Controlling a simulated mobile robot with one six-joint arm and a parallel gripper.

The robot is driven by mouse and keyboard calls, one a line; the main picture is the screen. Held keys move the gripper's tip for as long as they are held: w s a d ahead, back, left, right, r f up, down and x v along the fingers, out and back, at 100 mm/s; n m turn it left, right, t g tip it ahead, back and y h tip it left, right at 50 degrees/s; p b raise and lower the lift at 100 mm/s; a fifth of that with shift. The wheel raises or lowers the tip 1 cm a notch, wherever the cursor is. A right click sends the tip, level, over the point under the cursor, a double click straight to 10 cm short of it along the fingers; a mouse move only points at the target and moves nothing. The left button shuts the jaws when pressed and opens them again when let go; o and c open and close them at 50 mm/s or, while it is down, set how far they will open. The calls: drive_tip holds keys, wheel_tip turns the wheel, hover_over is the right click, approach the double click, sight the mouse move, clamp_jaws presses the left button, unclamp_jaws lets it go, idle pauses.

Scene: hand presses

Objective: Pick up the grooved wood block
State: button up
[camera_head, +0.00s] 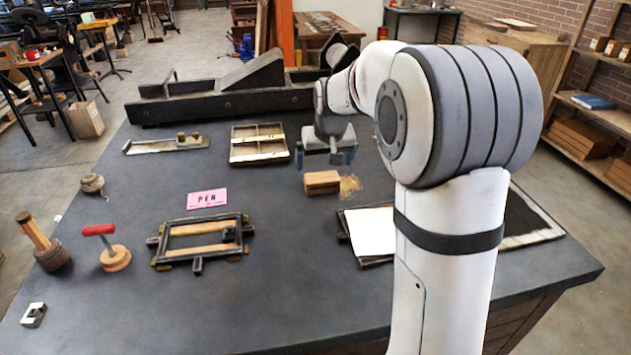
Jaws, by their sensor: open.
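The wood block (322,184), light brown with a dark line along its side, lies on the dark table a little right of the middle. A patch of sawdust-like crumbs lies at its right side. My gripper (326,160) points down with its two fingers apart. In the picture it shows just above and behind the block, and nothing is seen between its fingers. How far it is above the table is hard to tell.
A divided wooden tray (258,157) lies left of my gripper. A pink card (207,199), a metal-and-wood frame (202,255) and a red-handled tool (108,246) lie to the left. A long press bed (225,103) stands behind. The front middle table (290,300) is clear.

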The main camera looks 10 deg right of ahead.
sight(322, 177)
drive_tip(key=shift+w+f, duration=0.35)
drive_tip(key=shift+f, duration=0.05)
drive_tip(key=x, duration=0.7)
drive_tip(key=shift+s+f, duration=0.15)
drive_tip(key=c, duration=0.8)
drive_tip(key=shift+c, duration=0.2)
